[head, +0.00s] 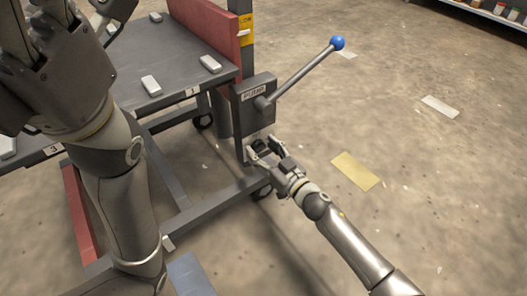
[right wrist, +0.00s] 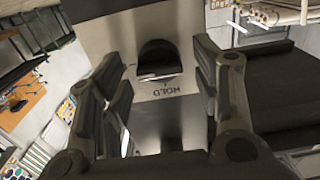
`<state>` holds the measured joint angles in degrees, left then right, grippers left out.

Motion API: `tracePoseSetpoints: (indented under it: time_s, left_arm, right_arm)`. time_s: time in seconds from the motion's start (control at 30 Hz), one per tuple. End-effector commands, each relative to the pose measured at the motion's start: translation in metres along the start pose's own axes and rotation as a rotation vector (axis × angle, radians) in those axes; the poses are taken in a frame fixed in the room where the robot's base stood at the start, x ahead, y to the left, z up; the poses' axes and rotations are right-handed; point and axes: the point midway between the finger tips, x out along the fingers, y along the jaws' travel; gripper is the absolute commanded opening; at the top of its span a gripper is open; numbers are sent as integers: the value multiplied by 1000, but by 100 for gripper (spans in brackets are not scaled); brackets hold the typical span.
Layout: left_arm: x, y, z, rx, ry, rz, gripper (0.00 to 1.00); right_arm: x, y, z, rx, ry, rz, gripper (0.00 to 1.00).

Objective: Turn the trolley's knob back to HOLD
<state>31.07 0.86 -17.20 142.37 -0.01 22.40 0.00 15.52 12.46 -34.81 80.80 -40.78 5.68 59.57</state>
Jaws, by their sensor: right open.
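The trolley (head: 180,225) stands at left centre, with a grey box labelled PUMP on its near corner. Low on that box is the dark knob (head: 262,148), mostly covered by my right gripper (head: 265,151). In the right wrist view the black knob (right wrist: 158,56) sits on a pale plate, above an upside-down label (right wrist: 166,89) that seems to read HOLD. I cannot tell exactly where the knob points. My right gripper (right wrist: 163,95) is open, its fingers either side of the knob with visible gaps. My left arm is at upper left; its gripper's opening is unclear.
A lever with a blue ball (head: 337,43) rises to the right from the pump box (head: 254,110). The trolley top (head: 170,80) carries several pale blocks. A red panel (head: 205,35) stands at its back.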

Motion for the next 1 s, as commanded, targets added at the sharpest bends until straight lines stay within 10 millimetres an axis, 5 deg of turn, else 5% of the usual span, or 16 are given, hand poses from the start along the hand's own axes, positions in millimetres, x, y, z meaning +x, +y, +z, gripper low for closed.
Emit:
tracePoseSetpoints:
  time_s: [0.1, 0.43, 1.0]
  left_arm:
    - [0, 0, 0, 0, 0, 0, 75]
    - [0, 0, 0, 0, 1, 0, 75]
    - [0, -3, 6, -4, -19, -11, 75]
  right_arm:
    - [0, 0, 0, 0, 0, 0, 55]
    - [0, 0, 0, 0, 0, 0, 12]
    - [0, -1, -2, -191, 0, 0, 12]
